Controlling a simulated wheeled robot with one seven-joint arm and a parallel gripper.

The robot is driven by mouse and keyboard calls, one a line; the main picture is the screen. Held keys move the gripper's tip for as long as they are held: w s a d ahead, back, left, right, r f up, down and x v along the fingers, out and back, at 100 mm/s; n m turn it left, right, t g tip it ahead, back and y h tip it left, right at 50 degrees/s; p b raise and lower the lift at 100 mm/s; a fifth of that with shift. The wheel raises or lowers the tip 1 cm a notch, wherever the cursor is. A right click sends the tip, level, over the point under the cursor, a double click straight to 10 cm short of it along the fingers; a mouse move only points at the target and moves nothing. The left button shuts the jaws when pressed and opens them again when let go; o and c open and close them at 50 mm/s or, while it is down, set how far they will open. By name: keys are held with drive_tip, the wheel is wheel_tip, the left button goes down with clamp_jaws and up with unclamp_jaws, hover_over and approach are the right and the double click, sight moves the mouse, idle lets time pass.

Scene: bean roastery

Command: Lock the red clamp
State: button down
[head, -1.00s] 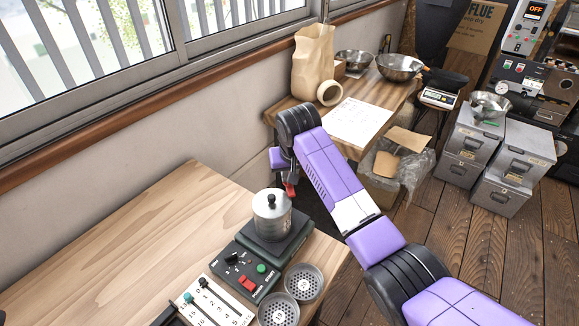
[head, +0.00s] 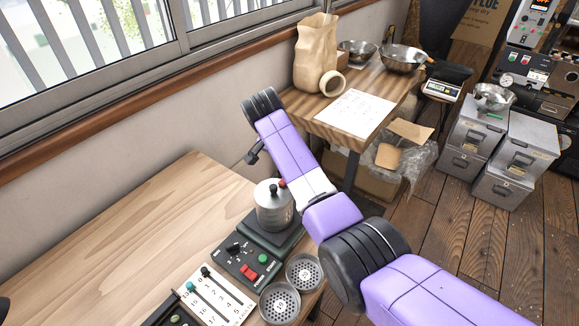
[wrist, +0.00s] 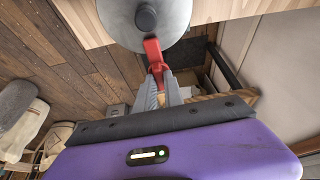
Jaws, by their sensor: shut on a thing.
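The red clamp (wrist: 154,54) shows in the wrist view at the rim of a silver canister (wrist: 130,32) with a black knob. My gripper (wrist: 160,76) is shut on the clamp's lower end. In the head view, a small red part of the clamp (head: 282,183) shows at the upper right edge of the canister (head: 273,208), beside my purple arm. The canister stands upright on a dark base (head: 268,243) on the wooden table. My arm hides my fingers in the head view. I cannot tell whether the clamp is latched.
A control panel (head: 240,263) with a red switch and two perforated round dishes (head: 280,302) stand close to the canister. A numbered slider board (head: 215,297) lies at the front. A second table (head: 310,116) stands behind my arm. The left part of the near table is clear.

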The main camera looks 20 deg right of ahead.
drive_tip(key=shift+m, duration=0.3)
drive_tip(key=shift+r, duration=0.1)
drive_tip(key=c, duration=1.4)
unclamp_jaws()
drive_tip(key=shift+c, duration=0.2)
drive_tip(key=b+v, duration=0.1)
drive_tip(key=v, duration=0.6)
drive_tip(key=shift+r, duration=0.3)
drive_tip(key=shift+a, duration=0.15)
